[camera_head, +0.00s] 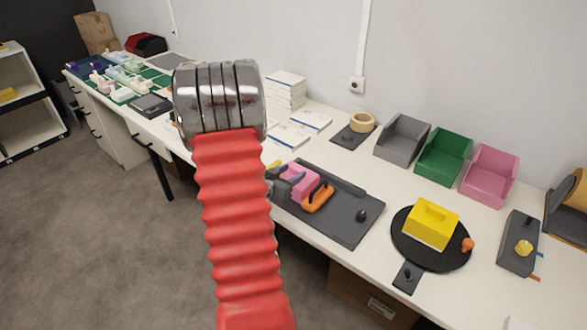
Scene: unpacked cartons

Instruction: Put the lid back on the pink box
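A pink open-fronted bin (490,175) stands upright at the right end of a row of three bins against the wall. A smaller pink block (301,183) lies on a dark tray (345,222) near the middle, beside dark grey parts and an orange loop-shaped piece (318,198). I cannot tell which of the two is the pink box, and I cannot make out a lid. My red ribbed arm with a metal end rises in front of the table and hides part of it. My gripper cannot be made out.
A yellow block (428,232) sits on a black round plate (405,252). A grey bin (403,135) and green bin (444,157) stand beside the pink bin. A dark box with a yellow knob (518,245) is at right. Bare white tabletop shows at the front right.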

